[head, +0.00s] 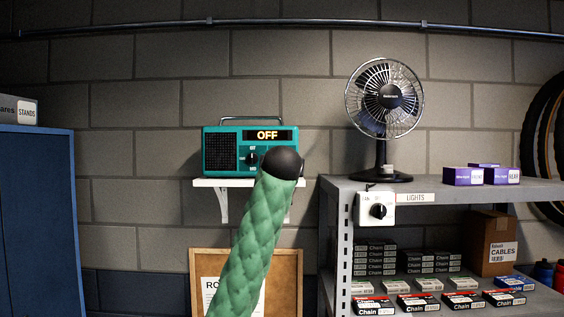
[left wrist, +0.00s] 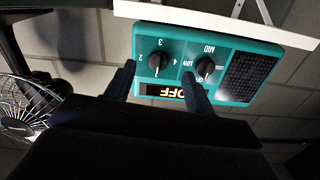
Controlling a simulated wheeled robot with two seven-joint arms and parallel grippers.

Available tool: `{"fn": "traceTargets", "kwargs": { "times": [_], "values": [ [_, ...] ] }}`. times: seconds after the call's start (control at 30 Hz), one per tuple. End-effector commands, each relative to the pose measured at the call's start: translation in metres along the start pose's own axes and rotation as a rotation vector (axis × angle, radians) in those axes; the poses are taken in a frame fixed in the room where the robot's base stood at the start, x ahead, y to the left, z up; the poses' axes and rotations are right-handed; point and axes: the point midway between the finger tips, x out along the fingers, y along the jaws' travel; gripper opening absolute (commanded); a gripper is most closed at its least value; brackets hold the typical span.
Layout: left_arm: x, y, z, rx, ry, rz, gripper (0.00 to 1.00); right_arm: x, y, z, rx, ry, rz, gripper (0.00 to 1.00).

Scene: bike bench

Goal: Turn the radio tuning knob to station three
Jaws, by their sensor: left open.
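The teal radio (head: 222,150) stands on a small white wall shelf, its display (head: 267,135) reading OFF. In the left wrist view the radio (left wrist: 222,45) appears upside down. Its tuning knob (left wrist: 158,60) is black, with the numbers 2, 3 and 4 legible around it. My left gripper (left wrist: 158,73) is open, with one finger to each side of the tuning knob in that view; I cannot tell whether they touch it. In the head view my green arm hides the tuning knob and the fingers. My right gripper is not in view.
A second knob (left wrist: 207,67) sits beside the tuning knob; it also shows in the head view (head: 252,158). The white shelf (head: 215,183) is close to the radio front. A fan (head: 385,98) stands on the grey shelving to the right, above a lights switch (head: 375,210).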

Motion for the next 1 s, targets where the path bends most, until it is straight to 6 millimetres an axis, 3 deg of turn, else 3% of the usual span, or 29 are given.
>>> {"fn": "traceTargets", "kwargs": {
  "times": [0.07,0.4,0.57,0.77,1.0],
  "values": [
    [0.004,-0.001,-0.001,-0.015,0.011,-0.007,0.54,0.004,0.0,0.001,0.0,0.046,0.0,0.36],
    [0.005,0.0,-0.011,-0.088,0.064,-0.002,0.54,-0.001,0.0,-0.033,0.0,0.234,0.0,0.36],
    [0.012,-0.001,-0.013,-0.099,0.063,-0.002,0.54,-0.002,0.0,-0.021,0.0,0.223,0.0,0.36],
    [0.032,-0.001,-0.016,-0.098,0.062,-0.003,0.54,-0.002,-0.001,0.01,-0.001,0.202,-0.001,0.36],
    [0.064,-0.001,-0.018,-0.097,0.062,-0.003,0.54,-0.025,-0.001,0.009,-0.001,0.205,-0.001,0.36]
  ]
}}
